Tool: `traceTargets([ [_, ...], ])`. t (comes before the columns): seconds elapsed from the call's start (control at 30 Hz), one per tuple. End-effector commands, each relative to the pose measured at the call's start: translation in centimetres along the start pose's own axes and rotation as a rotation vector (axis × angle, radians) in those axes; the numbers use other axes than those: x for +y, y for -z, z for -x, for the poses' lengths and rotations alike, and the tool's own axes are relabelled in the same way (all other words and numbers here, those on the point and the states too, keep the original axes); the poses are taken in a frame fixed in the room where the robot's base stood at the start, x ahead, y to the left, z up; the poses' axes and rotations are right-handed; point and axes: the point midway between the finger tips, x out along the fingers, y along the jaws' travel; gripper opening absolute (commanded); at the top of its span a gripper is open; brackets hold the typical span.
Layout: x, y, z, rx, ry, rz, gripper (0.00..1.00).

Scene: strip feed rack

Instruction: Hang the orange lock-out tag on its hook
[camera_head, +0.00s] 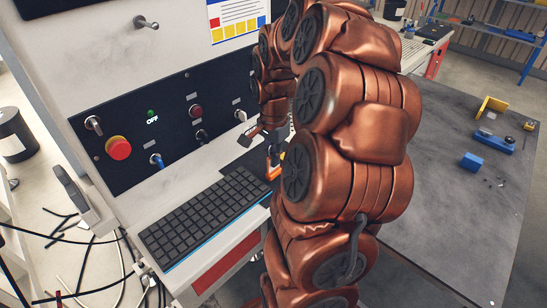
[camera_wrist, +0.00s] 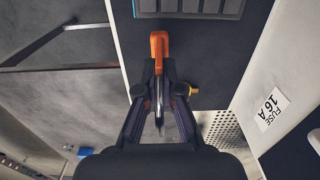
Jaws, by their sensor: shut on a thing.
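The orange lock-out tag (camera_wrist: 159,40) is held between the fingertips of my gripper (camera_wrist: 159,72), which is shut on it. In the wrist view the tag sticks out past the fingertips, over a dark surface just short of the keyboard's edge. In the head view the orange tag (camera_head: 273,173) shows small beside the right end of the keyboard, below my gripper (camera_head: 274,155), partly hidden by my arm. A metal peg (camera_head: 147,22), which looks like a hook, sticks out of the pale cabinet front at the upper left. It is bare.
A black control panel (camera_head: 133,172) carries a red emergency button (camera_head: 118,148), switches and a blue plug. The keyboard (camera_head: 205,215) lies on the shelf below. A poster (camera_head: 235,18) is at the top. A grey table (camera_head: 450,200) at right holds blue and yellow parts.

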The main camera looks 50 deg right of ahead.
Motion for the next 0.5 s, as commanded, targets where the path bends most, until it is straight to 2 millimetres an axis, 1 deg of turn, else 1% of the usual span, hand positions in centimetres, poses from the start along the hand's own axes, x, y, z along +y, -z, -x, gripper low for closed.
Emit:
traceTargets([
  [0.03, 0.04, 0.00, -0.61, -0.001, -0.001, -0.001, 0.00],
  [0.1, 0.04, 0.01, -1.06, 0.000, 0.000, -0.001, 0.00],
  [0.5, -0.02, 0.04, -1.52, 0.001, 0.002, -0.001, 0.00],
])
